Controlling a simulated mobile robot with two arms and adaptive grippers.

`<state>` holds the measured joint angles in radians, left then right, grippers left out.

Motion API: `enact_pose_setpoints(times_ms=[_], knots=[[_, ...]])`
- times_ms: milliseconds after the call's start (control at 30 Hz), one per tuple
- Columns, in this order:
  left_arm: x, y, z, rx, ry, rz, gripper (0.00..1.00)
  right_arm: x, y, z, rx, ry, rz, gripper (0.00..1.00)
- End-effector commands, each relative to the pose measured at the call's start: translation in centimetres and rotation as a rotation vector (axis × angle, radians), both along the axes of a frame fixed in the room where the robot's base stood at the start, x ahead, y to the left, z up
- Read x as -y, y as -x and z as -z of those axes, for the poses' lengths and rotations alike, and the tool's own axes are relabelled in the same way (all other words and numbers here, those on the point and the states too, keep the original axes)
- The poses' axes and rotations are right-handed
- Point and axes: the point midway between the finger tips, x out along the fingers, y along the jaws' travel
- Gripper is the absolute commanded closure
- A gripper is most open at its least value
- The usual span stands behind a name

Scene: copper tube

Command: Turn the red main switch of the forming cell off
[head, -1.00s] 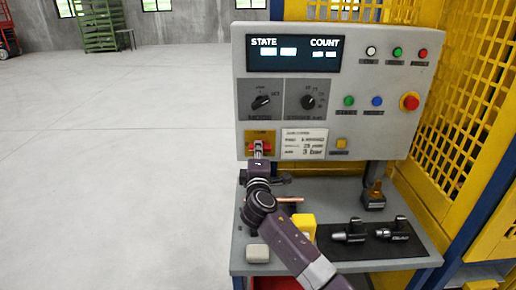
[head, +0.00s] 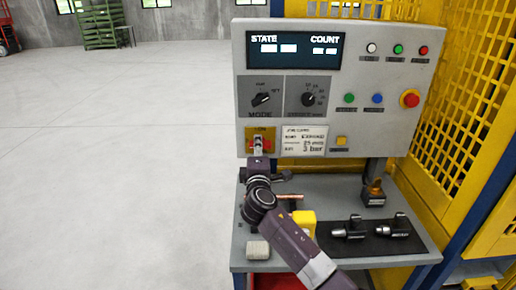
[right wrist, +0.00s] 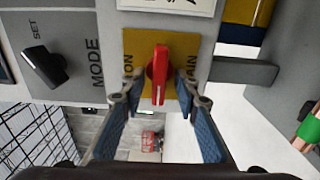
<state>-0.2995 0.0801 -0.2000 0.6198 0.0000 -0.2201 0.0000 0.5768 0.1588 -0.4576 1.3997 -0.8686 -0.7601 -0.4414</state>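The red main switch (right wrist: 159,72) sits on a yellow plate (right wrist: 136,42) on the panel front. In the right wrist view its handle runs up and down the picture, with a pale mark at the lower end and the ON label to its left. In the head view the switch (head: 267,145) is partly covered by my gripper. My right gripper (right wrist: 163,90) is open, one fingertip on each side of the handle's lower half, with visible gaps. It also shows in the head view (head: 258,141). My left gripper is not in view.
The grey control panel (head: 350,75) carries a display, a MODE knob (head: 262,98), buttons and a red emergency button (head: 410,98). Below, a grey shelf (head: 325,193) holds a yellow block (head: 304,222) and dark fittings. Yellow mesh guarding (head: 470,90) stands right; open floor lies left.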

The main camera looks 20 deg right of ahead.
Motion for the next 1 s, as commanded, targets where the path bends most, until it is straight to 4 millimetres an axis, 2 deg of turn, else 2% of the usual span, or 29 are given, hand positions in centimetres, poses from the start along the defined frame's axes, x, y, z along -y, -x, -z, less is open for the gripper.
enact_pose_setpoints(times_ms=[167, 267, 700, 833, 1000], knots=[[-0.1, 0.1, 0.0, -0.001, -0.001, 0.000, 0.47, -0.2, 0.4, 0.0, 0.001, -0.001, -0.001, 0.71], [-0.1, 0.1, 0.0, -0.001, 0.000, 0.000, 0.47, -0.5, 1.4, 0.1, 0.000, -0.001, -0.002, 0.71], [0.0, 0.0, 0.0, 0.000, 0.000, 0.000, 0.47, -2.5, 8.6, 0.1, -0.002, -0.002, -0.001, 0.71], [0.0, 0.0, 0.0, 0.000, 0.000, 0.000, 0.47, -3.0, 10.3, 0.1, -0.001, -0.001, -0.001, 0.71], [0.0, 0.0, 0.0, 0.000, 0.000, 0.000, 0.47, -3.3, 11.4, 0.0, 0.000, 0.001, -0.001, 0.71]])
